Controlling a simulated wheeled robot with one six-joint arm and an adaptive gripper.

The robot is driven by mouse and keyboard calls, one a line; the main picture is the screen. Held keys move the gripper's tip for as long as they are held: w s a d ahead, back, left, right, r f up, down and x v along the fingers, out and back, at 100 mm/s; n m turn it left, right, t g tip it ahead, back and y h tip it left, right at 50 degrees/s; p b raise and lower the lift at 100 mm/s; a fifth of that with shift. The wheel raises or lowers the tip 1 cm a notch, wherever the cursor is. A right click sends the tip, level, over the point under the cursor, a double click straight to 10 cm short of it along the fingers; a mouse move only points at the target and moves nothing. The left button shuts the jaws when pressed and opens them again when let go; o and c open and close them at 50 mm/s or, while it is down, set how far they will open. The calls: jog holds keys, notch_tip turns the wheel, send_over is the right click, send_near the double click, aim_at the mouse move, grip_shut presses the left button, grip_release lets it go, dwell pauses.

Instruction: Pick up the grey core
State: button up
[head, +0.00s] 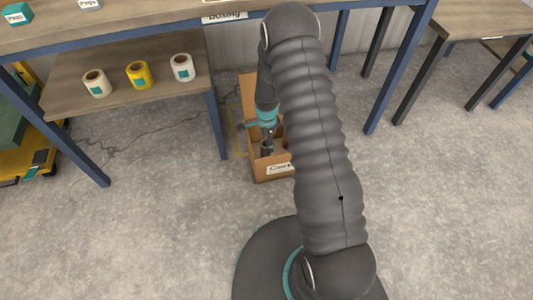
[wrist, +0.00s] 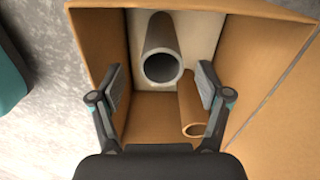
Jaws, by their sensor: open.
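In the wrist view, a grey core (wrist: 161,66), a hollow tube, stands in a cardboard box with its open end toward the camera. A brown core (wrist: 190,110) stands to its right in the same box, partly behind my right finger. My gripper (wrist: 160,88) is open and empty, its two fingers spread at the box's mouth on either side of the grey core's near end. In the head view, my gripper (head: 268,135) points down into the cardboard box (head: 275,173); the cores are mostly hidden there by my arm.
The box walls (wrist: 265,50) stand close around the gripper. A workbench shelf (head: 130,100) at the left holds white, yellow and white tape rolls (head: 139,75). A blue table leg (head: 217,125) stands just left of the box. Open concrete floor (head: 150,220) lies in front.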

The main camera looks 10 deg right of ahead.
aim_at(266, 153)
jog(key=shift+w+a+f, duration=0.1)
jog(key=shift+a+f, duration=0.05)
jog(key=shift+f, duration=3.55)
jog(key=c, duration=1.2)
